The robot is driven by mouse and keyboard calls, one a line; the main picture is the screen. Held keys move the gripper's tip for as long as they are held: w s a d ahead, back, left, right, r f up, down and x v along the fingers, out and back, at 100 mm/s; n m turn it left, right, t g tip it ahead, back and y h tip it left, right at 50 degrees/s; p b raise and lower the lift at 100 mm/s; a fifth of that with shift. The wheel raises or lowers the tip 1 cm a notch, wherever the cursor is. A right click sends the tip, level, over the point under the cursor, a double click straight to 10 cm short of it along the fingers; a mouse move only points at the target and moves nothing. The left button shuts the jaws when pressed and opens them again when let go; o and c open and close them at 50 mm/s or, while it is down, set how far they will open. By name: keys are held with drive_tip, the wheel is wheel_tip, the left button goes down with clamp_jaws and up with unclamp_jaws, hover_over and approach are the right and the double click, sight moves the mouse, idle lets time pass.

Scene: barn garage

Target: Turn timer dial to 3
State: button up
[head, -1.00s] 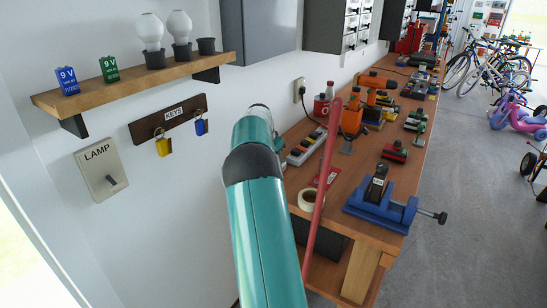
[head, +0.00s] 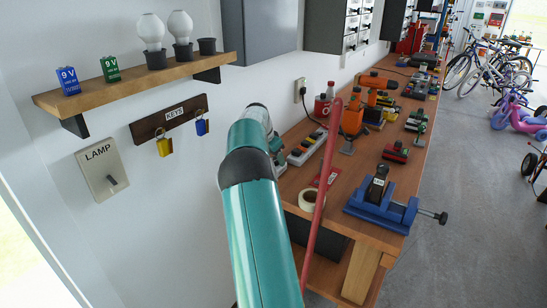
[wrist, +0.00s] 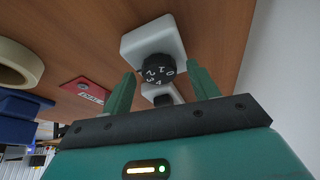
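The timer dial (wrist: 162,70) is a black round knob with white digits on a white block (wrist: 150,40), seen in the wrist view near the top middle. The digits 0 to 4 show on it, but which one is set is not clear. My gripper (wrist: 161,73) is open, its two green fingers apart. The dial appears between the fingertips in the picture; no contact is visible. In the head view my teal arm (head: 253,220) reaches toward the workbench (head: 345,170) and hides the dial.
A second white block with a black top (wrist: 160,93) is close to the dial.

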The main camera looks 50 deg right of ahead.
drive_tip(key=v, duration=1.3)
drive_tip(key=shift+a+r, duration=0.15)
drive_tip(key=shift+r, duration=0.25)
